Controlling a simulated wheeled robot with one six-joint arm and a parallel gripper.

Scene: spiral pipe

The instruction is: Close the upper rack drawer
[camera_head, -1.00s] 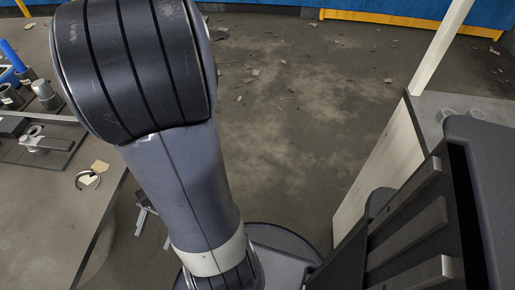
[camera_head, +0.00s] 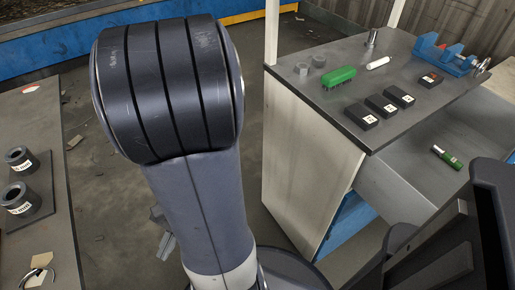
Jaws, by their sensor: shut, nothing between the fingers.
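The rack (camera_head: 310,170) stands right of centre, with a pale side panel and a grey top. Its upper drawer (camera_head: 395,192) is pulled out toward the right, with its light side wall and grey floor in view. A green and black cylinder (camera_head: 447,157) lies in the drawer. The drawer's front and handle are hidden or out of frame at the right. My arm (camera_head: 185,130) fills the left middle of the view, apart from the rack. My gripper is not in view.
The rack top carries a green brush (camera_head: 339,77), several black labelled boxes (camera_head: 381,105) and a blue vise (camera_head: 443,55). A blue panel (camera_head: 347,222) shows below the drawer. A table (camera_head: 35,125) with dark cylinders stands at the left.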

